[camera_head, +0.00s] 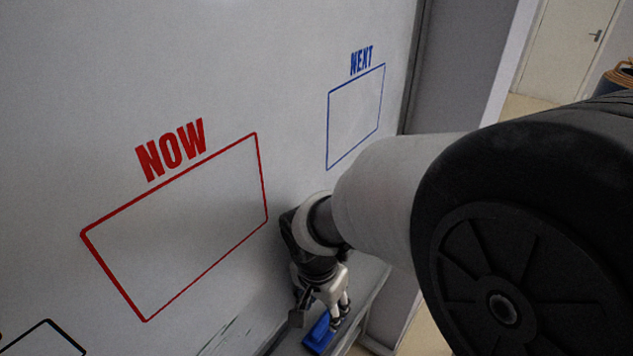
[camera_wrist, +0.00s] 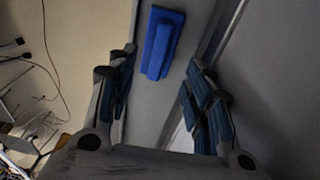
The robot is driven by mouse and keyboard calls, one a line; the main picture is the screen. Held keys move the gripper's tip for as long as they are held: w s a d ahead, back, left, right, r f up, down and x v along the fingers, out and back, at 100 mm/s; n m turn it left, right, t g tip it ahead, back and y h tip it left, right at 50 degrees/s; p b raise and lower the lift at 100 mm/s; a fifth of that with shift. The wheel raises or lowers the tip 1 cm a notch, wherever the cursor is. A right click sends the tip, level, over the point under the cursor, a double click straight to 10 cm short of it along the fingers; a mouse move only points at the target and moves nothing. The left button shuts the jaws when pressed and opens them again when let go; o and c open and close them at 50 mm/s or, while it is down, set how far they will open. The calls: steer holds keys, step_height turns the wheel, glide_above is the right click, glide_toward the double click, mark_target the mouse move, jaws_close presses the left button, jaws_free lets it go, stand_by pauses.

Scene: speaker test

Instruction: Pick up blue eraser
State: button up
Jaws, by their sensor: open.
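The blue eraser (camera_head: 320,333) lies on the narrow grey ledge (camera_head: 290,347) below the whiteboard, partly hidden behind my gripper in the head view. In the wrist view the eraser (camera_wrist: 161,42) is a blue block, slightly tilted, at the top centre. My gripper (camera_head: 339,320) is above the ledge, close to the eraser. In the wrist view my gripper (camera_wrist: 160,98) is open, with its fingers left and right and nothing between the tips. The eraser shows beyond the fingertips; I cannot tell the exact gap.
The whiteboard (camera_head: 60,150) rises directly beside the ledge, with a red NOW box (camera_head: 265,190) and a blue NEXT box (camera_head: 328,130). Cables (camera_wrist: 50,70) show at the left in the wrist view. A door (camera_head: 565,50) stands at the far right.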

mark_target(325, 321)
steer(key=f, duration=0.2)
steer(key=f+b, duration=0.1)
steer(key=f, duration=0.2)
steer(key=f+b, duration=0.1)
steer(key=f, duration=0.1)
steer(key=shift+w+d+f, duration=0.3)
steer(key=shift+d, duration=0.05)
steer(key=shift+r, duration=0.1)
steer(key=c, duration=0.8)
